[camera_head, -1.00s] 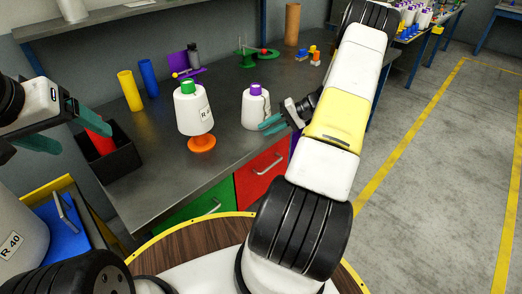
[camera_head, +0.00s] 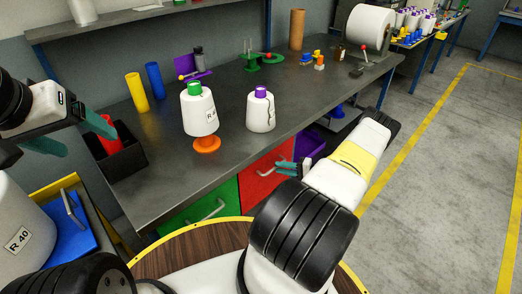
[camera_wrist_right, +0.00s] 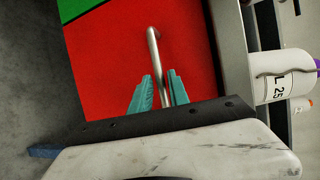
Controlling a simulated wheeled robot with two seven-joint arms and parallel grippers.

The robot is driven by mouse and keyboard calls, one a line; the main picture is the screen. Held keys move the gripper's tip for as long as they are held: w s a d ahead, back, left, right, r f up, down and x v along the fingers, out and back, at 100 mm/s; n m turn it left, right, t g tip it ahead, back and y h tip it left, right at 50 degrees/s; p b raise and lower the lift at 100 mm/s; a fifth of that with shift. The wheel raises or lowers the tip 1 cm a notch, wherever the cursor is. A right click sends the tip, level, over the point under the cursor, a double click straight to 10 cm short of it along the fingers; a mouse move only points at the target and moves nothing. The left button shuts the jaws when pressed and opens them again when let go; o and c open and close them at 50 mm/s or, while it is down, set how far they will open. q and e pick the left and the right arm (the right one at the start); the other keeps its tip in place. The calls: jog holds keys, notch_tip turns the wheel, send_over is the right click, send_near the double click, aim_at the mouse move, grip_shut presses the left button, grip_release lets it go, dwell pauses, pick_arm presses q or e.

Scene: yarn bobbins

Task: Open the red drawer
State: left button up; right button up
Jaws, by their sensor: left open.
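The red drawer (camera_head: 258,182) is under the workbench, between the green drawer and a purple one, and its front looks flush. Its metal handle is partly hidden in the head view; in the right wrist view the handle (camera_wrist_right: 154,45) runs down towards the gap between the fingers. My right gripper (camera_head: 288,168) is in front of the red drawer at handle height. Its two teal fingers (camera_wrist_right: 160,90) stand apart on either side of the handle's lower part; I cannot tell whether they touch it. My left gripper (camera_head: 75,135) is open and empty, beside the black bin.
The green drawer (camera_head: 200,210) is left of the red one, the purple drawer (camera_head: 308,147) right. White bobbins (camera_head: 199,112) and (camera_head: 261,112) stand on the bench (camera_head: 230,85). A black bin (camera_head: 118,160) sits at its left end. Open floor (camera_head: 440,170) lies right.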

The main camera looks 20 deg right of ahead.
jog(key=shift+x, duration=1.35)
grip_shut()
dwell(0.4)
